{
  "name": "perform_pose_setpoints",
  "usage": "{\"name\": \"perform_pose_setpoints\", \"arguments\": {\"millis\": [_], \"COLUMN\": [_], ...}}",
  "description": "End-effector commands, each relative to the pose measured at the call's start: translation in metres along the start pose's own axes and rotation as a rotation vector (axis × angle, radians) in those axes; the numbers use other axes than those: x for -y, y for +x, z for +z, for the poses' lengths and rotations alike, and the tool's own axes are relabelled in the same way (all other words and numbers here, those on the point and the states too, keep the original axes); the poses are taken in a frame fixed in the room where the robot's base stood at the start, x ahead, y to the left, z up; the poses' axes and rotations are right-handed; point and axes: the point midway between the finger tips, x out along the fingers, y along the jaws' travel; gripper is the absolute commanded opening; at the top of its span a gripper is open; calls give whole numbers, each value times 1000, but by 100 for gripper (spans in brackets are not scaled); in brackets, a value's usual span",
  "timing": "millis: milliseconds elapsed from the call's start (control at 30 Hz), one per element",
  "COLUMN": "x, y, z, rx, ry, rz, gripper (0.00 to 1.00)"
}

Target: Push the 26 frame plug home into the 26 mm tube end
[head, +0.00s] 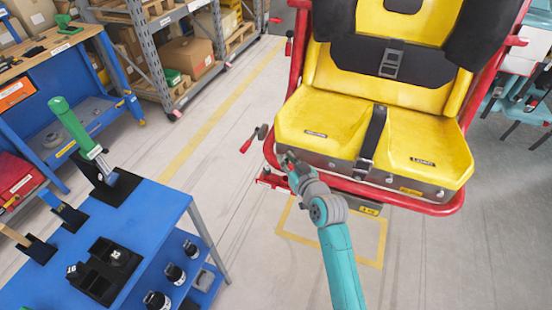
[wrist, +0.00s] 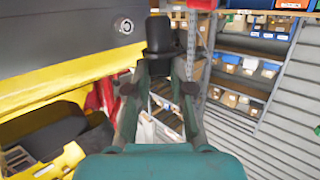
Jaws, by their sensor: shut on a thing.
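My gripper (wrist: 161,62) is shut on a black plug (wrist: 159,34), which sticks out beyond the fingertips in the wrist view. In the head view my gripper (head: 287,160) is at the left front corner of the yellow seat, close to the red tube frame (head: 407,207). The plug is too small to make out there.
The yellow double seat (head: 320,120) stands right beside my gripper. A red-handled lever (head: 247,145) sticks out to its left. A blue workbench (head: 160,215) at the lower left carries a black tray (head: 98,290) with black plugs. Floor between bench and seat is clear.

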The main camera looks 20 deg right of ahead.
Motion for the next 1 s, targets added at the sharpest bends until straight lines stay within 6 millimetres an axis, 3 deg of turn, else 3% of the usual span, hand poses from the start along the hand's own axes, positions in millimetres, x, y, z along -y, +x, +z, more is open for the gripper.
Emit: {"name": "perform_pose_setpoints", "arguments": {"millis": [567,1000], "x": [-4,-3], "y": [7,7], "z": [40,40], "rx": [2,0], "ry": [1,1], "rz": [7,7], "gripper": [0,0]}}
